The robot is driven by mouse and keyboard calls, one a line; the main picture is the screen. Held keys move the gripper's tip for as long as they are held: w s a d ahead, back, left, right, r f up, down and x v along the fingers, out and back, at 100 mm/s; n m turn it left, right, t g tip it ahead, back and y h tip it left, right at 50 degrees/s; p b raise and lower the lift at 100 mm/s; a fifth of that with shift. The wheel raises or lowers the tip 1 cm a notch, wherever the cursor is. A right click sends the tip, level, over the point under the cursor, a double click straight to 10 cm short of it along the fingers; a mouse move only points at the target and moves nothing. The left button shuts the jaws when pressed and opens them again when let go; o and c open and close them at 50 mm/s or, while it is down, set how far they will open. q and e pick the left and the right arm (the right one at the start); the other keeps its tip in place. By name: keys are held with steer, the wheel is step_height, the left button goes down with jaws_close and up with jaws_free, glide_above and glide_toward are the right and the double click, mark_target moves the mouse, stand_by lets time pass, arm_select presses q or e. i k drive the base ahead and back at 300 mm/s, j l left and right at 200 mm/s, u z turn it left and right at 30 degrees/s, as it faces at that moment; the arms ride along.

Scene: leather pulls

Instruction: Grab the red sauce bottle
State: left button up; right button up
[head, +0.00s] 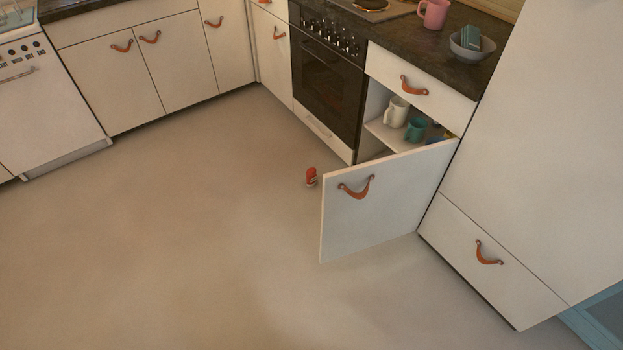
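A small red bottle (311,176) with a pale band near its lower part is on the floor, in the middle of the head view. It is in front of the oven, just left of the open cabinet door's free edge. It looks upright, but it is too small to be sure. Neither of my grippers shows in the head view.
The white cabinet door (385,205) stands open over the floor right of the bottle. Mugs (396,111) are on the shelf behind it. The black oven (325,88) is closed. The floor (180,230) left and front is clear.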

mark_target(310, 173)
steer(key=i+j+z, duration=0.2)
steer(key=i+z, duration=0.15)
steer(key=i+j+z, duration=0.4)
steer(key=l, duration=0.1)
